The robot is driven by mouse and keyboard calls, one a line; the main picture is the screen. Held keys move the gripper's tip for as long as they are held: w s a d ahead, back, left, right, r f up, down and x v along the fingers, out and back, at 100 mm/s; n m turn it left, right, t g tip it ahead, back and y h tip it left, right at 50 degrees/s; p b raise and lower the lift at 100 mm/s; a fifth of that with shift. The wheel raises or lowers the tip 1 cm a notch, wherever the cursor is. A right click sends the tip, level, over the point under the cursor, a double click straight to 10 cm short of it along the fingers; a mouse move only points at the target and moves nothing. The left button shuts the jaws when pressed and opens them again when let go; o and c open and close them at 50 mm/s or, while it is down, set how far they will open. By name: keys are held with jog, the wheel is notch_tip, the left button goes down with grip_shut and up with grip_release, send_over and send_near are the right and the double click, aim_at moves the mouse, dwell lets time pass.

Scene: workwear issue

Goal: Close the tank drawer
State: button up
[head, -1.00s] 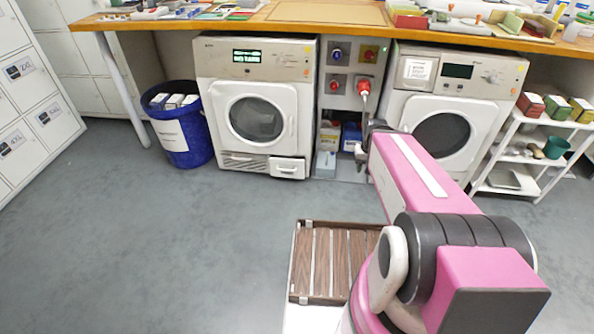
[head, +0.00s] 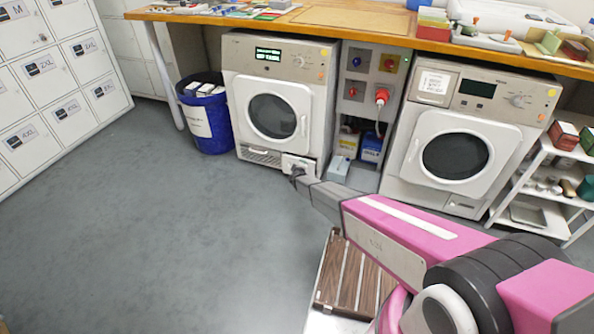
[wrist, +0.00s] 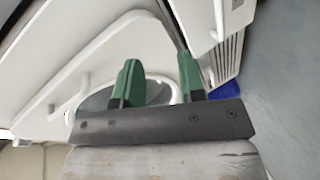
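The tank drawer (head: 291,159) is the small white front at the lower right of the left dryer (head: 270,97). It seems to stand a little out from the dryer's face, but how far is hard to judge. My gripper (head: 295,172) is low down at the drawer's front and partly hides it. In the wrist view, my gripper's two green fingers (wrist: 158,78) are apart with nothing held between them. A white part, apparently the drawer (wrist: 203,22), lies just beyond the right finger. I cannot tell whether they touch.
A vent grille (wrist: 228,60) is beside the drawer, and a blue bin (head: 205,120) stands left of the dryer. A second white machine (head: 462,135) and a shelf cart (head: 540,190) are to the right. A brown slatted surface (head: 350,275) is in front. The floor at left is clear.

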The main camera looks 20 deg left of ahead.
jog(key=s+a+f+n+t+h, duration=0.1)
jog(key=s+a+f+n+h, duration=0.1)
jog(key=a+f+h, duration=0.5)
jog(key=w+f+y, duration=0.1)
jog(key=w, duration=0.2)
jog(key=w+d+f+y, duration=0.1)
jog(key=w, duration=0.2)
jog(key=w+d+f+y, duration=0.1)
jog(key=w+f, duration=0.1)
jog(key=w, duration=0.2)
jog(key=shift+w+y, duration=0.1)
jog(key=shift+y, duration=0.3)
grip_shut()
